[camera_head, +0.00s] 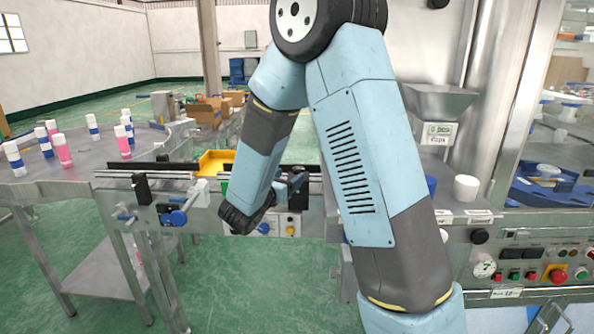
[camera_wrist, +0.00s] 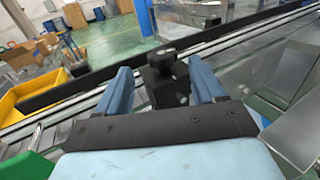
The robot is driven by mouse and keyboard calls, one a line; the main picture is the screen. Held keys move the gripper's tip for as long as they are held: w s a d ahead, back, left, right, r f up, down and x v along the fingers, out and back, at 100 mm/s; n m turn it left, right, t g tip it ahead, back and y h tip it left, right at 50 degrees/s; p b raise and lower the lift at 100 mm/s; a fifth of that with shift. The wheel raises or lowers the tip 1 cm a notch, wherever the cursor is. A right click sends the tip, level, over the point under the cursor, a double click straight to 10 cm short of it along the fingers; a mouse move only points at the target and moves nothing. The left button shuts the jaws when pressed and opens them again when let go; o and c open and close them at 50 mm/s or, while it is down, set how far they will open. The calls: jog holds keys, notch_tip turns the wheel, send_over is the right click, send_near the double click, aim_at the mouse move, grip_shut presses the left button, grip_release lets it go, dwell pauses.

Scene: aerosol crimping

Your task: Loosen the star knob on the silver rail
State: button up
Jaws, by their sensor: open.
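A black star knob (camera_wrist: 161,59) on a black clamp block (camera_wrist: 168,88) shows in the wrist view, beside the silver rail (camera_wrist: 220,44). My gripper (camera_wrist: 160,68) is open, with one blue finger on each side of the knob and block. I cannot tell whether either finger touches them. In the head view, my gripper (camera_head: 290,181) is at the conveyor right of the yellow bin, and my arm hides part of this area. The silver rail also shows in the head view (camera_head: 160,177), with another black clamp (camera_head: 141,188) at its left end.
A yellow bin (camera_head: 214,162) sits behind the rail; it also shows in the wrist view (camera_wrist: 30,98). A blue knob (camera_head: 175,218) is below the rail. A round table (camera_head: 82,168) with white, pink and blue cans stands left. A control panel (camera_head: 540,275) is right.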

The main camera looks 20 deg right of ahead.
aim_at(296, 172)
jog(key=x, duration=0.6)
jog(key=shift+w+d, duration=0.2)
jog(key=shift+d, duration=0.1)
jog(key=c, duration=1)
jog(key=shift+o, duration=0.2)
jog(key=shift+y, duration=0.3)
jog(key=shift+n+t+y, duration=1.3)
jog(key=shift+n+y, duration=0.1)
jog(key=shift+y, duration=0.1)
